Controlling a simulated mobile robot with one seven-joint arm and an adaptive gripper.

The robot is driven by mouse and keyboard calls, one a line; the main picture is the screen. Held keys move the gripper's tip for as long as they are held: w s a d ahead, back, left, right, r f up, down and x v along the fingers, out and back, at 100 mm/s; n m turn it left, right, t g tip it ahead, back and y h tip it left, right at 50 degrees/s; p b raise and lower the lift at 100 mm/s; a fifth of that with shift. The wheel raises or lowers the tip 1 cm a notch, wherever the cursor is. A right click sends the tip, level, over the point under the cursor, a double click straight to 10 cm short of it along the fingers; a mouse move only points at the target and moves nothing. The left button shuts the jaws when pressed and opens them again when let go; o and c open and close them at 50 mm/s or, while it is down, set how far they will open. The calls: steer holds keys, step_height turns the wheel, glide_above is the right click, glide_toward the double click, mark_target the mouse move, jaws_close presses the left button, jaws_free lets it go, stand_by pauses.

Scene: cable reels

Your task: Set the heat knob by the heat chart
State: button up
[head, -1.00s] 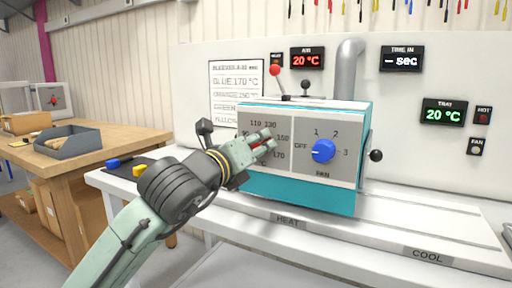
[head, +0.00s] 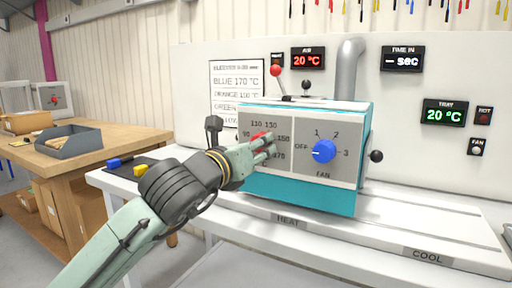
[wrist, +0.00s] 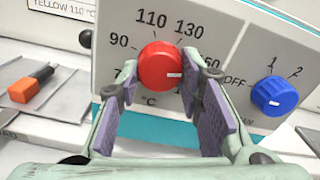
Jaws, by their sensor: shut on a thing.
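The red heat knob (wrist: 158,64) sits on the grey dial plate, with 90, 110 and 130 readable around it; the numbers at its right are partly covered by a finger. Its small white mark faces right and slightly down. My gripper (wrist: 160,75) is shut on the knob, one finger on each side. In the head view, my gripper (head: 268,145) covers part of the knob and dial. The heat chart (head: 237,88) hangs behind, reading blue 170 °C; its lower lines are partly hidden by the heater box (head: 300,196).
A red-tipped lever (head: 275,70) stands behind the box. The air display (head: 307,58) and tray display (head: 444,112) read 20 °C. Coloured pieces lie on the left.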

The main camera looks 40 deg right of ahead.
steer(key=o, duration=1.2)
steer(key=shift+a, duration=0.1)
steer(key=v, duration=1.2)
steer(key=shift+s+f, duration=0.1)
